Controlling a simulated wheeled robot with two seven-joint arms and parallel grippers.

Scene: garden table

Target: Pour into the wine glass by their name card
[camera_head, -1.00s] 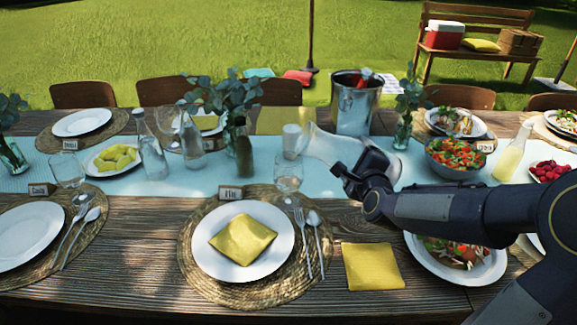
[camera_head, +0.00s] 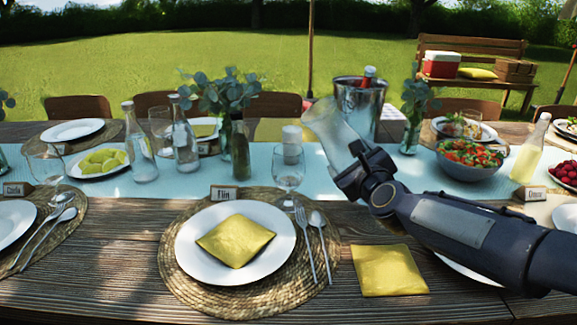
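My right gripper (camera_head: 352,166) is shut on a clear glass carafe (camera_head: 330,128) and holds it above the runner, tilted, with its wide mouth up and to the left. I cannot make out any liquid in it. A stemmed wine glass (camera_head: 289,170) stands upright below and left of the carafe, behind the nearest plate. I cannot tell whether it holds anything. A name card (camera_head: 224,193), seeming to read "Flin", stands left of that glass. Another wine glass (camera_head: 45,162) stands at the left by a card (camera_head: 14,190) that seems to read "Carla". My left gripper is out of view.
A white-topped shaker (camera_head: 291,146) and a dark bottle (camera_head: 240,150) stand close behind the nearer glass. A metal ice bucket (camera_head: 358,102) is behind the carafe. A plate with a yellow napkin (camera_head: 236,240) lies in front. A salad bowl (camera_head: 468,160) is at right.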

